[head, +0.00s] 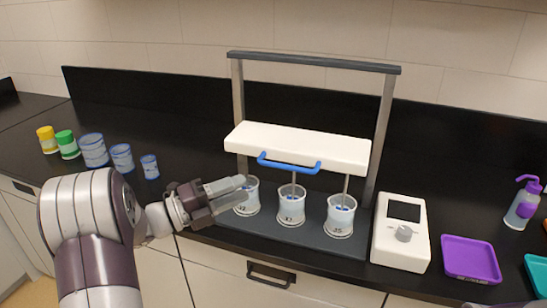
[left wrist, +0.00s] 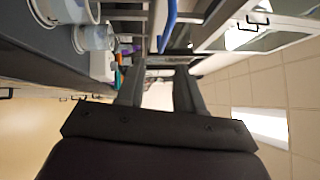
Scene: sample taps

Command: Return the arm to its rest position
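My left arm comes in from the left in the head view, and its gripper (head: 242,190) is in front of the sample stand, by the left beaker (head: 246,205). In the left wrist view the two fingers (left wrist: 158,75) are apart with nothing held between them. I cannot tell whether a fingertip touches the beaker. The stand has a white head (head: 298,146) with a blue handle (head: 289,165), which also shows in the left wrist view (left wrist: 168,24). My right gripper does not show clearly in either view.
A middle beaker (head: 291,208) and a right beaker (head: 340,218) stand under the head. Several jars (head: 93,151) stand at the left on the black counter.

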